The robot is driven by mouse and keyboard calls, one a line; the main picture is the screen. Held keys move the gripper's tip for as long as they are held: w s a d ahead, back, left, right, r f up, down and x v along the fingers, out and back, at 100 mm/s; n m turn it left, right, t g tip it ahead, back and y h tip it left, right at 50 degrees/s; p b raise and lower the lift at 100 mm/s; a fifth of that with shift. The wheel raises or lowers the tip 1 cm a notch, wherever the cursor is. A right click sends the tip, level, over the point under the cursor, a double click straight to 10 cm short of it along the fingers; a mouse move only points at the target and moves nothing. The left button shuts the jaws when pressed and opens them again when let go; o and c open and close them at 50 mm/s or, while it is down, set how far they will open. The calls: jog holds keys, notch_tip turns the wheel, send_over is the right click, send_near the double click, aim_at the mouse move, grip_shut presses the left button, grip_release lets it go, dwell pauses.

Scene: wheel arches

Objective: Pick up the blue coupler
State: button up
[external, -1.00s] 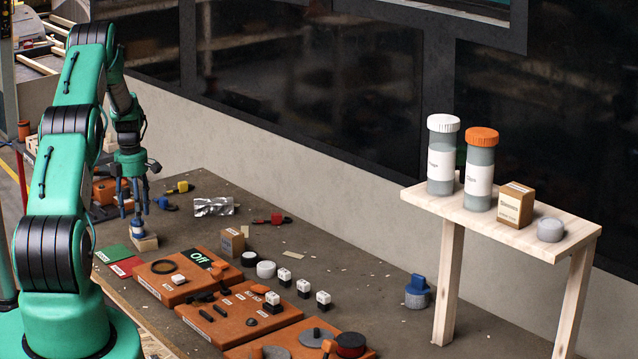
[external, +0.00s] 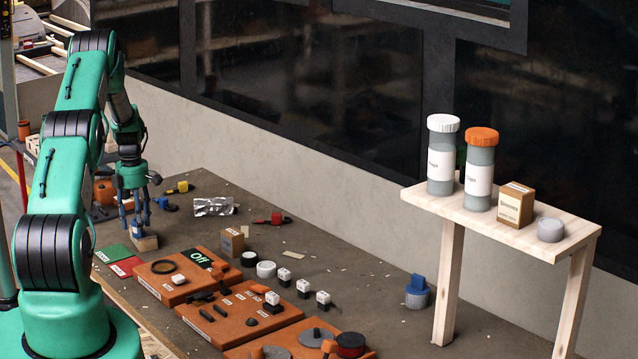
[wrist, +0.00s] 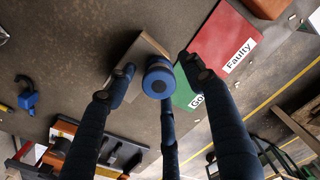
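The blue coupler (wrist: 158,77) is a short cylinder with a blue end and a pale band. In the wrist view it sits among the fingers of my gripper (wrist: 157,82), with gaps visible beside the left and right fingertips. The three dark blue fingers are spread around it. In the external view my gripper (external: 136,215) points down at the far left of the table, and its fingers partly hide the coupler. A small wooden block (external: 146,243) is just below the fingers; it also shows beside the coupler in the wrist view (wrist: 146,47).
Green (external: 113,253) and red (external: 126,267) mats lie close by. Orange boards (external: 172,279) with small parts stand to the right. Another blue-topped grey part (external: 417,291) is near the wooden shelf (external: 500,220). Small yellow, blue and red clamps (external: 179,187) and a silver packet (external: 212,207) lie behind.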

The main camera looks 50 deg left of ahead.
jog(key=c, duration=0.9)
jog(key=shift+r, duration=0.1)
jog(key=shift+r, duration=0.75)
notch_tip(320, 180, up, 2)
jog(key=shift+r, duration=0.1)
jog(key=s+d, duration=0.3)
jog(key=d, duration=0.1)
jog(key=s+d, duration=0.3)
jog(key=d, duration=0.1)
jog(key=s+d+r+b, duration=0.1)
jog(key=s+d, duration=0.2)
jog(key=d, duration=0.1)
jog(key=shift+s+d, duration=0.35)
